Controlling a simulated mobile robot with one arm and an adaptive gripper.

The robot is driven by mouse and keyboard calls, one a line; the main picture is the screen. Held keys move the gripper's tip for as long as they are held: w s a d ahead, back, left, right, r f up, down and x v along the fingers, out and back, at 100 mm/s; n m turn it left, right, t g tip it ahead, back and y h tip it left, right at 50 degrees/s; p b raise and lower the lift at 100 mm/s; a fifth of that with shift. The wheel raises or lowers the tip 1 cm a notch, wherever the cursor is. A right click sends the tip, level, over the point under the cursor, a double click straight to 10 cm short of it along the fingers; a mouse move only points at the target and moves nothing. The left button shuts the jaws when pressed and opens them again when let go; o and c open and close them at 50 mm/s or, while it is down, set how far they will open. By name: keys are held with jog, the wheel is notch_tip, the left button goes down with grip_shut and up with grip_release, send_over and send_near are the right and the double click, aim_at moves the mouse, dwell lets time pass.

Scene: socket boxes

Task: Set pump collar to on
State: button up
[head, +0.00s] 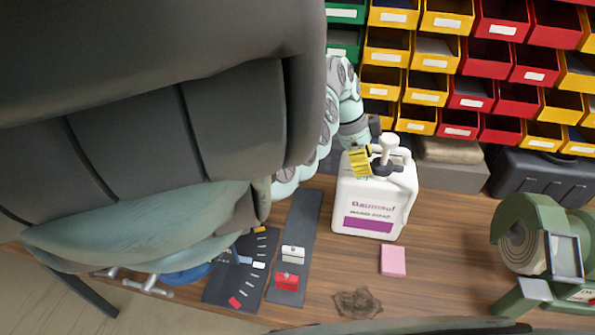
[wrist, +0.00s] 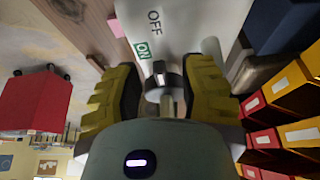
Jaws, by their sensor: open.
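A white jug (head: 372,205) with a purple label stands upright on the wooden bench, with a white pump head (head: 390,143) on top. In the wrist view, its white surface (wrist: 185,20) carries the word OFF and a green ON mark (wrist: 143,51). A dark collar part (wrist: 160,72) with a pale stripe points toward these marks, closer to ON. My gripper (wrist: 160,90) is open, its two yellow-and-black fingers on either side of the pump. I cannot tell whether they touch it. In the head view, a yellow finger (head: 360,163) shows beside the pump top.
Yellow and red bins (head: 460,60) fill the rack behind the jug. A black case (head: 540,175) sits at the back. Dark strips with small tools lie at left.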

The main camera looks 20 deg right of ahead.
jog(key=shift+f, duration=0.1)
grip_shut()
jog(key=shift+s+r+n+p, duration=0.1)
jog(key=shift+r+n+p, duration=0.15)
jog(key=shift+p, duration=0.25)
jog(key=n+p, duration=0.1)
jog(key=s+n+t+p, duration=0.1)
jog(key=p, duration=0.1)
jog(key=shift+a+n, duration=0.2)
jog(key=shift+n, duration=0.05)
jog(key=n+p, duration=0.1)
jog(key=s+n+t, duration=0.1)
jog(key=shift+s+a+f+n+p, duration=0.1)
jog(key=shift+n+p, duration=0.3)
jog(key=n, duration=0.1)
jog(key=s+n+t+p, duration=0.1)
jog(key=n, duration=0.1)
jog(key=shift+s, duration=0.1)
jog(key=shift+s+d+f+n+t+p, duration=0.15)
jog(key=shift+s+n+t+p, duration=0.15)
jog(key=shift+n, duration=0.5)
jog(key=shift+s+d+n+t+p, duration=0.1)
jog(key=shift+s+n+t+p, duration=0.2)
jog(key=shift+n, duration=0.5)
jog(key=shift+w, duration=0.1)
